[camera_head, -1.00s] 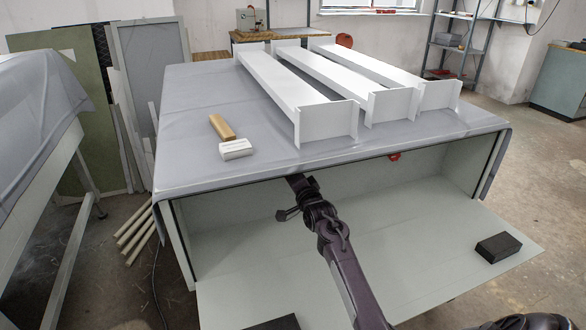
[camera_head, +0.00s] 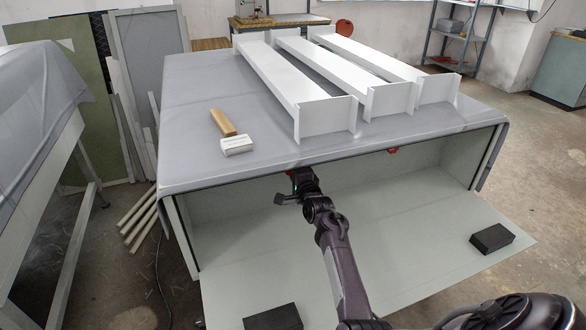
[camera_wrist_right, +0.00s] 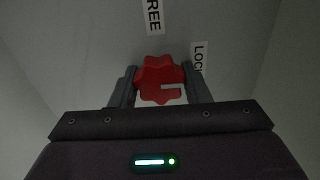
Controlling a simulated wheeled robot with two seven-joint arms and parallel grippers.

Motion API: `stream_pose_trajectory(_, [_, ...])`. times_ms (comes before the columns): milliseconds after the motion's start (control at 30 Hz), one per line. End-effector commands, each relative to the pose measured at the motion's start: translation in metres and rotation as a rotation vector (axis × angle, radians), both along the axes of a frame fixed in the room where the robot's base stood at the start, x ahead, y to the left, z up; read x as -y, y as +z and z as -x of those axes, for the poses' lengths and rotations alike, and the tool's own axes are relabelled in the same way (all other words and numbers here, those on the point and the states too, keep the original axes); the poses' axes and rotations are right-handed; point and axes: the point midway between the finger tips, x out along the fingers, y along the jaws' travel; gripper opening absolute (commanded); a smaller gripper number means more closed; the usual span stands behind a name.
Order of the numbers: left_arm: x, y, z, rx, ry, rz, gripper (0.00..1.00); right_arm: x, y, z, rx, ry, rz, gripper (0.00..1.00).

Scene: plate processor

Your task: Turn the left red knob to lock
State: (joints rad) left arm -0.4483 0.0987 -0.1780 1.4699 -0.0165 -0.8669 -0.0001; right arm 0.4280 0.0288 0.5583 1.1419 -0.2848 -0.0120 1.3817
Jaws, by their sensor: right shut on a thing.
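The left red knob (camera_wrist_right: 160,72) sits on the grey surface in the right wrist view, lobed, with a white mark on its lower right. My right gripper (camera_wrist_right: 161,88) has a finger on each side of the knob and is shut on it. A "FREE" label (camera_wrist_right: 154,15) is above the knob and a partly hidden "LOCK" label (camera_wrist_right: 199,57) is to its right. In the head view my right gripper (camera_head: 298,178) reaches under the table's front edge, mostly hiding the knob. Another red knob (camera_head: 393,150) hangs further right under the edge. My left gripper is not in view.
The cloth-covered table (camera_head: 200,110) holds white beams (camera_head: 345,72), a wooden block (camera_head: 222,122) and a white block (camera_head: 237,146). Below it is an open space with a pale floor panel (camera_head: 400,255), bearing two black blocks (camera_head: 492,238) (camera_head: 273,318).

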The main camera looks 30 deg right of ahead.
Motion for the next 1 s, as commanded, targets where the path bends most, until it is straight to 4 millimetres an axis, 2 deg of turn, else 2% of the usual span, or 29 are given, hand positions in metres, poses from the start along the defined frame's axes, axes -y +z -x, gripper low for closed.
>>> stream_pose_trajectory(233, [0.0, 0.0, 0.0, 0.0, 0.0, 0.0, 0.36, 0.0, -0.001, 0.0, -0.002, -0.002, -0.005, 0.2])
stream_pose_trajectory(267, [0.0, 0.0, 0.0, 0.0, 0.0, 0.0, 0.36, 0.0, -0.001, 0.0, -0.002, -0.002, -0.005, 0.44])
stream_pose_trajectory(433, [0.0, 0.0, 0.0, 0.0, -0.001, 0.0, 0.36, 0.0, -0.001, 0.0, -0.001, -0.001, -0.002, 0.64])
stream_pose_trajectory(767, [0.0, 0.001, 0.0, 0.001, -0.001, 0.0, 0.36, -0.001, 0.0, 0.003, 0.0, -0.001, -0.001, 0.64])
stream_pose_trajectory(833, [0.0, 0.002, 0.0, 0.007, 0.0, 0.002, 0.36, -0.003, 0.0, 0.01, -0.001, -0.001, -0.002, 0.64])
stream_pose_trajectory(1000, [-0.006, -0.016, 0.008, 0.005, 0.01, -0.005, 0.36, -0.009, -0.001, 0.036, -0.003, -0.001, -0.002, 0.64])
